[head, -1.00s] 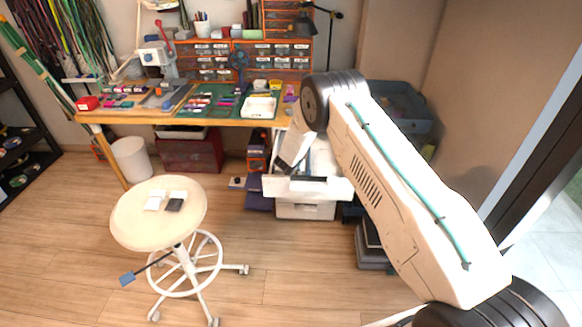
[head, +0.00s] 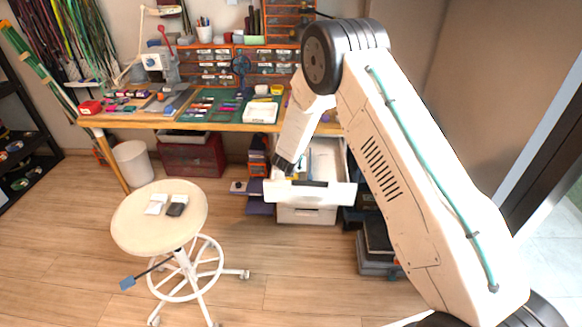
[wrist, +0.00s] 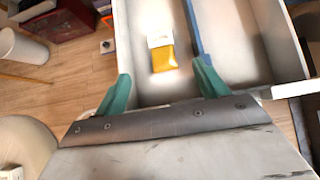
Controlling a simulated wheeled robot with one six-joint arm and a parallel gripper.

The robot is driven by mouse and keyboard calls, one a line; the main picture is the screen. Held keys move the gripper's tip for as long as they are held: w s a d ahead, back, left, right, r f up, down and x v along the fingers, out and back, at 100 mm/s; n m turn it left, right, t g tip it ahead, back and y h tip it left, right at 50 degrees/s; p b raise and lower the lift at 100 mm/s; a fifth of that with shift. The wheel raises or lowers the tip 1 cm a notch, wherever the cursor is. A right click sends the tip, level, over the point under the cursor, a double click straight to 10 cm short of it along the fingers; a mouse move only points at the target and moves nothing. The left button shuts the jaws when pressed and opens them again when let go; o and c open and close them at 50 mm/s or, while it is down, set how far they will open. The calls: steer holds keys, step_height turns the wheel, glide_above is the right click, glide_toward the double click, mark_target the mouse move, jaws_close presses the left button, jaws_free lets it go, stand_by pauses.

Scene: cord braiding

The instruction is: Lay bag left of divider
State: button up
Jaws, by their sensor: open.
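A bag (wrist: 161,55), yellow with a white top part, lies on the floor of the open white drawer (wrist: 137,88) in the wrist view. It is in the left compartment, left of the blue divider (wrist: 194,30) and apart from it. My gripper (wrist: 162,80) is open, its two teal fingers spread wide at the near end of the drawer. The bag shows beyond the fingertips, with nothing seen held between them. In the head view my gripper (head: 283,165) is at the left front of the open drawer (head: 335,192).
A round stool (head: 135,215) with several small packets on top stands at the left.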

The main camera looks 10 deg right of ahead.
steer(key=s+a+r+n+y, duration=0.1)
steer(key=s+r+n+y, duration=0.15)
steer(key=r+n, duration=0.45)
steer(key=s+a+r+n+y, duration=0.1)
steer(key=s+a+r+n, duration=0.15)
steer(key=r, duration=0.85)
steer(key=s+r+n+g+y, duration=0.2)
steer(key=s+r+n, duration=0.7)
steer(key=s+r, duration=0.15)
steer(key=s+d+r+n+g+h, duration=0.1)
steer(key=s+d+r+n, duration=0.2)
steer(key=s+n, duration=0.4)
steer(key=s+d+r+n+g, duration=0.2)
steer(key=s+n, duration=0.5)
steer(key=s, duration=1.2)
steer(key=s+d+r+n+g+h, duration=0.1)
steer(key=s+d+r+n+g, duration=0.1)
steer(key=s+n, duration=0.5)
steer(key=s+d+r, duration=0.1)
steer(key=s+d, duration=0.1)
steer(key=s, duration=0.4)
steer(key=shift+s+r+h, duration=0.15)
steer(key=shift+r+h, duration=0.15)
steer(key=shift+h, duration=0.05)
